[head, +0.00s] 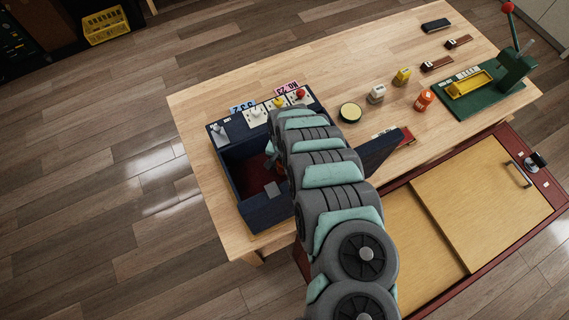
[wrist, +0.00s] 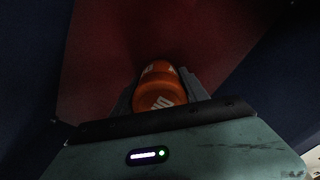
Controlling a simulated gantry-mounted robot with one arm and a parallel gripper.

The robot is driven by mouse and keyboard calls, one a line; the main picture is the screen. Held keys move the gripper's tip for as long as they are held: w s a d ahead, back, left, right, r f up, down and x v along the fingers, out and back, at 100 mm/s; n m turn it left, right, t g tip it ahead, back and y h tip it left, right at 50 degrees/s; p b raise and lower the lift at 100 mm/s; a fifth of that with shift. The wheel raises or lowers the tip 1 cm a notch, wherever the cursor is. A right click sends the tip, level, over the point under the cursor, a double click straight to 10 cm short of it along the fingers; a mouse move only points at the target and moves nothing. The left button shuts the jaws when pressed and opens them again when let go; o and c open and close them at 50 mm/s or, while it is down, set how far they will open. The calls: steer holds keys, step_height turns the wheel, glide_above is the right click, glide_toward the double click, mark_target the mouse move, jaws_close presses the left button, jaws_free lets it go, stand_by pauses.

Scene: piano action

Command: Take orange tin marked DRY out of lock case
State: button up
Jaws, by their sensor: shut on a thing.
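The lock case (head: 233,177) is a dark blue box with a red lining, standing open on the left part of the table. In the wrist view, an orange tin (wrist: 160,88) with white lettering sits between the fingers of my gripper (wrist: 160,92), against the case's red lining (wrist: 95,70). My gripper is shut on the tin. I cannot read the lettering or tell whether the tin touches the case floor. In the head view, my arm hides the tin and most of the gripper, which reaches into the case.
A green press (head: 515,70) is at right. The table's middle back is clear.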

steer(key=c, duration=0.7)
steer(key=shift+r, duration=0.15)
